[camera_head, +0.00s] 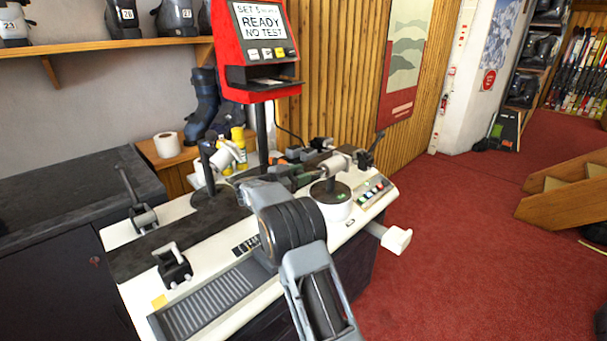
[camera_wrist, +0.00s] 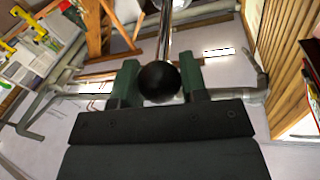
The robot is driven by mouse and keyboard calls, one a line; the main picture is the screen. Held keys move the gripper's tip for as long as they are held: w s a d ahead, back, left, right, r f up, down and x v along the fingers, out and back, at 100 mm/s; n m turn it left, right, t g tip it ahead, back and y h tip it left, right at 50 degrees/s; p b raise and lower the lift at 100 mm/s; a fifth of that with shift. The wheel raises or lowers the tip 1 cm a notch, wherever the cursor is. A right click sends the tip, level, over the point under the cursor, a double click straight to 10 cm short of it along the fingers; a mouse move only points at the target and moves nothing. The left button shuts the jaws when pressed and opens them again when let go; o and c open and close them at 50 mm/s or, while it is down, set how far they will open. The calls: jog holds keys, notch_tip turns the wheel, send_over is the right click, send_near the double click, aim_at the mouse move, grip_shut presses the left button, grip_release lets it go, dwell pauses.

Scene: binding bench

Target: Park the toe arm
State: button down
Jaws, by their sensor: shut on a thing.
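My gripper (camera_wrist: 160,84) has its two green fingers on either side of a black ball knob (camera_wrist: 158,81) in the wrist view. The knob sits on the end of a bright metal rod (camera_wrist: 165,35), which I take to be the toe arm's handle. In the head view my gripper (camera_head: 296,172) is over the middle of the test bench (camera_head: 128,238), largely hidden behind my own wrist. Beside it a grey cylinder stands above a white round base (camera_head: 334,207) with a dark top. The knob and the toe arm's full position cannot be made out there.
A red display box (camera_head: 265,45) on a post reads "READY NO TEST". A second grey cylinder (camera_head: 224,157) stands on a dark post at left. Black levers (camera_head: 143,210) and a ribbed grey plate (camera_head: 205,303) are on the bench. Red carpet (camera_head: 440,230) is open at right.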

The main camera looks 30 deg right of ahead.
jog(key=shift+w+r, duration=0.1)
jog(key=shift+r, duration=0.1)
jog(key=c, duration=0.8)
grip_release()
jog(key=shift+w+a+f, duration=0.1)
jog(key=shift+a, duration=0.1)
jog(key=shift+o, duration=0.6)
jog(key=shift+d, duration=0.1)
jog(key=a, duration=1.3)
jog(key=shift+s+a, duration=0.35)
jog(key=shift+a, duration=0.05)
jog(key=shift+s+d, duration=0.1)
